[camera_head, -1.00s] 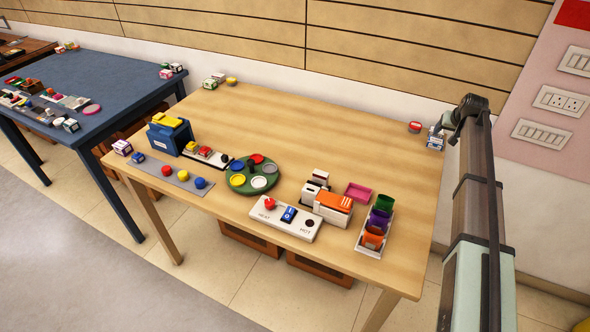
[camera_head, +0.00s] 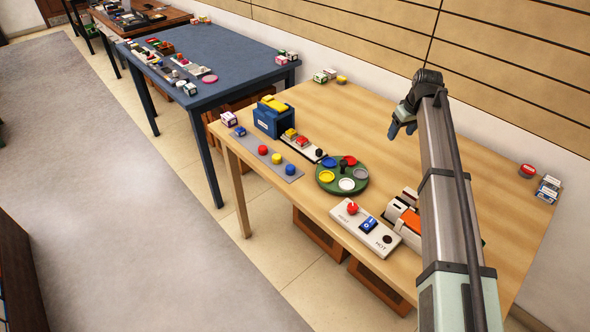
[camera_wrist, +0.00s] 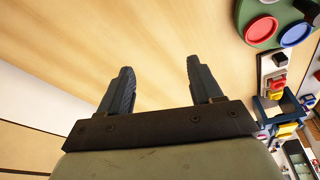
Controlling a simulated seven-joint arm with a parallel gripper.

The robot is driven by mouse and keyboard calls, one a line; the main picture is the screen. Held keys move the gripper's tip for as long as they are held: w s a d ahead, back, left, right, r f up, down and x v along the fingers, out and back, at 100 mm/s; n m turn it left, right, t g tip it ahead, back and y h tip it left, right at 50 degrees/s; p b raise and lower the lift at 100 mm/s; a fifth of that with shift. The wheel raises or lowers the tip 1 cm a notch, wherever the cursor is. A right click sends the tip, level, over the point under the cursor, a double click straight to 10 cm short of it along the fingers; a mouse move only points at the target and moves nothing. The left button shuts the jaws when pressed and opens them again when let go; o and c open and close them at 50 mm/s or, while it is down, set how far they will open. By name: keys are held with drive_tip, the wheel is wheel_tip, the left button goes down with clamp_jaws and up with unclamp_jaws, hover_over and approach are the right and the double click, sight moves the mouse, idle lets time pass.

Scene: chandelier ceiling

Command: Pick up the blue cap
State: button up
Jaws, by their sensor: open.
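A blue rounded cap-like piece (camera_head: 289,169) sits at the right end of a grey strip (camera_head: 266,155) near the table's front edge, beside a yellow one (camera_head: 277,159) and a red one (camera_head: 262,150). The round green tray (camera_head: 342,191) to its right holds coloured discs; the wrist view shows a blue disc (camera_wrist: 297,33) there beside a red disc (camera_wrist: 262,31). I cannot tell which blue piece is the cap. My gripper (camera_head: 403,131) is above the back right of the table, away from both. It is open and empty in the wrist view (camera_wrist: 158,68).
A blue holder (camera_head: 273,121) stands behind the strip. A white switch panel (camera_head: 366,228) lies at the front, and an orange-white box (camera_head: 408,221) is partly hidden by my arm. Small boxes (camera_head: 548,189) stand at the right edge. The table's back middle (camera_head: 370,115) is clear.

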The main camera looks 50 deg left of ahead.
drive_tip(key=s+a+r+n+g+h, duration=0.15)
drive_tip(key=s+a+n, duration=0.25)
drive_tip(key=s+a, duration=0.9)
drive_tip(key=r+n, duration=0.2)
drive_tip(key=n, duration=0.2)
hover_over(291, 167)
drive_tip(key=shift+h, duration=0.45)
wheel_tip(291, 167, down, 14)
drive_tip(key=shift+d+r, duration=0.1)
drive_tip(key=c, duration=1.1)
